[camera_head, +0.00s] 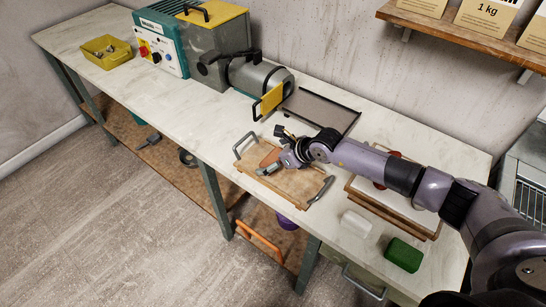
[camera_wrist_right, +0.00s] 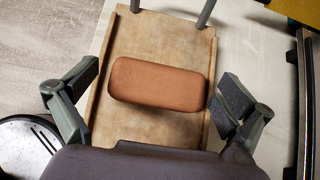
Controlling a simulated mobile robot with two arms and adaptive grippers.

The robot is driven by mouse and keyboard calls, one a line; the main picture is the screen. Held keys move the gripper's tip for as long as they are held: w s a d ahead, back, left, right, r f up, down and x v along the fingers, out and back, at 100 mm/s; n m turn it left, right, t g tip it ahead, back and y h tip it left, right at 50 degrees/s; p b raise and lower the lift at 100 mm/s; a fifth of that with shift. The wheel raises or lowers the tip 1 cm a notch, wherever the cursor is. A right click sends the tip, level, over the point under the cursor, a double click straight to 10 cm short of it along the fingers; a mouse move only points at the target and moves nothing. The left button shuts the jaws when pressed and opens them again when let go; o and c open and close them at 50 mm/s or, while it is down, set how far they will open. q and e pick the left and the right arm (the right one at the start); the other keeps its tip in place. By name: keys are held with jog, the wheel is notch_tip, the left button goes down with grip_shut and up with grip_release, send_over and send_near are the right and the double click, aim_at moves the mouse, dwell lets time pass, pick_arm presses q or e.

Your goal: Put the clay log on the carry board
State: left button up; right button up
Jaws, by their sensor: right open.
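The clay log (camera_wrist_right: 158,84), a rounded orange-brown block, lies on the wooden carry board (camera_wrist_right: 160,35) and sits crosswise between the board's side rims. In the head view the log (camera_head: 269,158) is partly hidden by my right gripper (camera_head: 277,160). The carry board (camera_head: 296,186) there lies on the bench with a grey handle at each end. In the wrist view my right gripper (camera_wrist_right: 157,98) is open, with one finger beyond each end of the log. The right finger is very close to the log; contact cannot be told. My left gripper is not in view.
A pug mill machine (camera_head: 225,60) stands behind, with a dark tray (camera_head: 320,112) at its outlet. A yellow bin (camera_head: 106,52) is far left. A white block (camera_head: 356,223), a green block (camera_head: 403,255) and a wood-framed board (camera_head: 403,213) lie to the right. The bench's left-middle is clear.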

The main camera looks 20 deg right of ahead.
jog(key=shift+r, duration=0.1)
jog(key=b+v, duration=0.1)
jog(key=v, duration=1.1)
jog(key=shift+b, duration=0.3)
